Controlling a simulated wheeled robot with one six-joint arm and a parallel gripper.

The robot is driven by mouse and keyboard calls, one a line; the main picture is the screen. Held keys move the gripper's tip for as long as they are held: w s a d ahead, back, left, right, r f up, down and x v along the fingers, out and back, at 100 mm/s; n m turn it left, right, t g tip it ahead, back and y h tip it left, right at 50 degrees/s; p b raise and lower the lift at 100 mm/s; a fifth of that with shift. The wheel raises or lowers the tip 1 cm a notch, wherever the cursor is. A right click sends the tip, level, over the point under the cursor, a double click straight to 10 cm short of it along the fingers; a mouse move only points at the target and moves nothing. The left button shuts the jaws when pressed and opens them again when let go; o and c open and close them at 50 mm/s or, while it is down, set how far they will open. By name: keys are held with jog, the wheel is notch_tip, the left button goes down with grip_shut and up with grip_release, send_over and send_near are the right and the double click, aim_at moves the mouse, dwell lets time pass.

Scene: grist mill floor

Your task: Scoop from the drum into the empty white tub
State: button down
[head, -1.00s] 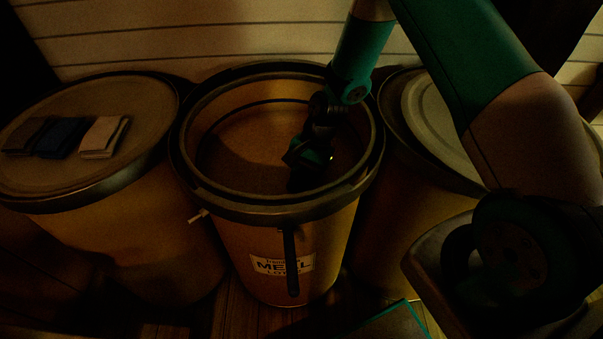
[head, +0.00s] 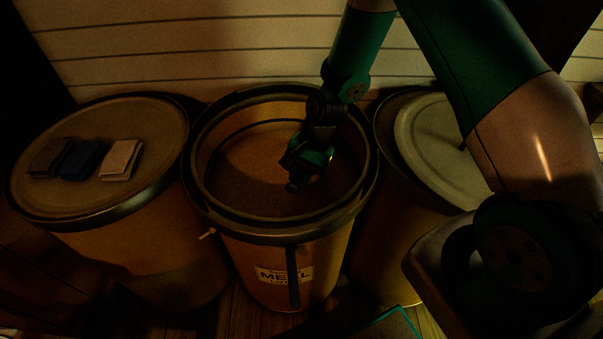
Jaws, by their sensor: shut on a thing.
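The open drum (head: 355,212) stands in the middle, with a dark rim and a label reading "MEAL" or similar. Brown contents (head: 240,175) show inside it, below the rim. My gripper (head: 294,176) is inside the drum's mouth, pointing down, left of my green wrist link. It is shut on a dark thing, which I take to be the scoop; its shape is lost in the shadow, and I cannot tell whether it touches the contents or carries any. No white tub is in view.
A lidded drum (head: 60,205) on the left carries three folded cloths, brown, blue (head: 82,158) and pale (head: 121,160). A drum on the right bears a pale round lid (head: 432,150). A plank wall (head: 190,45) stands close behind. A teal-edged thing (head: 395,325) shows at the bottom.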

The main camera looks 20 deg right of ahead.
jog(key=r+p, duration=0.4)
jog(key=r, duration=0.1)
jog(key=r+p, duration=0.2)
jog(key=r, duration=0.1)
jog(key=shift+s+a+r+p, duration=0.2)
jog(key=shift+s+a+p, duration=0.15)
jog(key=shift+a, duration=0.05)
jog(key=shift+s+a+r+t+h+p, duration=0.2)
jog(key=shift+r+t+h+p, duration=0.1)
jog(key=shift+r, duration=0.1)
jog(key=shift+s+a+r+t+h+p, duration=0.2)
jog(key=shift+r+h+p, duration=0.1)
jog(key=shift+r, duration=0.1)
jog(key=shift+r+t+h, duration=0.6)
jog(key=shift+t+h, duration=0.1)
